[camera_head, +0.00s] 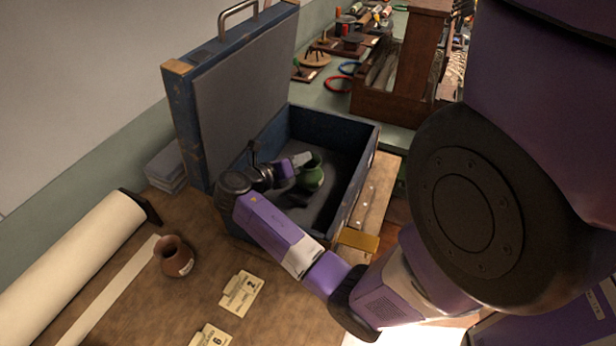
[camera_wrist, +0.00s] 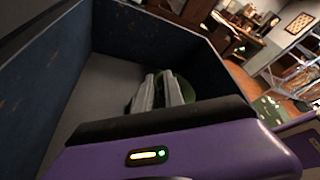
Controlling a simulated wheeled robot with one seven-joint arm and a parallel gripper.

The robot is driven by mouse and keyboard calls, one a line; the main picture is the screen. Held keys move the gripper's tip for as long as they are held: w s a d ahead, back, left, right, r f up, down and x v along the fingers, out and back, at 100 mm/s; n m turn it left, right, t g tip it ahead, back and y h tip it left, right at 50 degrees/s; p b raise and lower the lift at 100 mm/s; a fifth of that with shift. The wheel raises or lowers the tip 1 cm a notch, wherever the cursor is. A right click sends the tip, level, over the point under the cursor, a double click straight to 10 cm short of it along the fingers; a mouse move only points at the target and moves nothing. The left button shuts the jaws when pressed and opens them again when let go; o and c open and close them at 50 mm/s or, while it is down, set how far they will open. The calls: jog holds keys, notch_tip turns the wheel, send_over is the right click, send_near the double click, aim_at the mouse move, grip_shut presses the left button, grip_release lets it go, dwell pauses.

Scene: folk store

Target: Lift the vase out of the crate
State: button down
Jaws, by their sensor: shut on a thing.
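The crate (camera_head: 362,160) is a dark blue open case with its lid raised, standing on the counter. A green vase (camera_head: 312,176) is inside it, toward the right side of the grey floor. My gripper (camera_head: 303,160) reaches into the crate from the front left and is shut on the vase near its upper part. In the wrist view the two grey fingers (camera_wrist: 160,92) meet the green vase (camera_wrist: 184,86), which is mostly hidden behind them. The crate's walls (camera_wrist: 200,48) surround it there. I cannot tell whether the vase touches the crate floor.
A brown pot (camera_head: 174,257) stands on the brown counter, left of number cards (camera_head: 241,293). A large pale roll (camera_head: 70,262) lies at the far left. A wooden box (camera_head: 384,98) with tools stands behind.

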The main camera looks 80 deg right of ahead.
dwell(0.4)
notch_tip(320, 180, up, 12)
jog(key=f, duration=0.1)
jog(key=w+a+p, duration=0.1)
jog(key=w+a, duration=0.3)
jog(key=a, duration=0.3)
jog(key=w+a+r+p, duration=0.1)
jog(key=w+a, duration=0.4)
jog(key=a, duration=0.3)
jog(key=shift+w, duration=0.2)
jog(key=shift+a+p, duration=0.15)
jog(key=shift+p, duration=0.15)
